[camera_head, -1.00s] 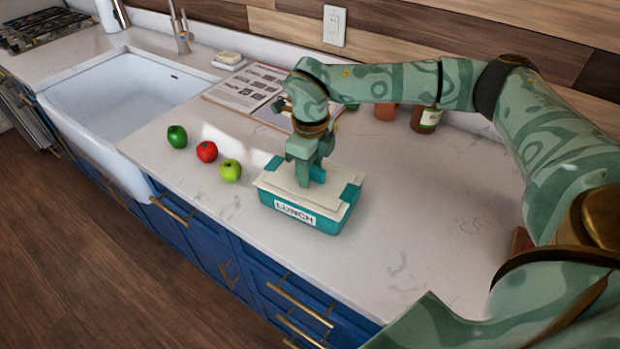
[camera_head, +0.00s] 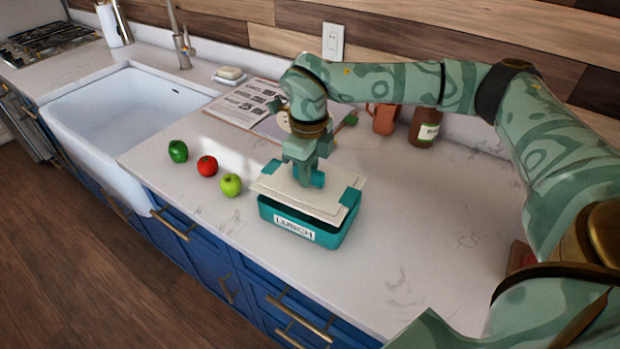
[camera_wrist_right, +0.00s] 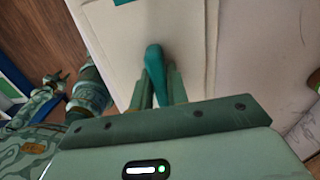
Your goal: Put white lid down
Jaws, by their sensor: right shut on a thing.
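The white lid (camera_head: 322,204) has teal end clips and a teal handle (camera_wrist_right: 154,62). My right gripper (camera_head: 305,178) is shut on this handle, and the lid (camera_wrist_right: 112,45) hangs below it. The lid is a little above the teal lunch box (camera_head: 334,236), with a dark gap showing between lid and rim. The box stands on the counter with a LUNCH label on its front. My left gripper (camera_wrist_right: 53,84) shows small at the left of the right wrist view, away from the lid; its jaws are too small to read.
A green pepper (camera_head: 178,151), a red tomato (camera_head: 207,166) and a green apple (camera_head: 230,185) lie left of the box. An open book (camera_head: 240,103) lies behind, with a jar (camera_head: 425,128) and an orange mug (camera_head: 384,118) at the back.

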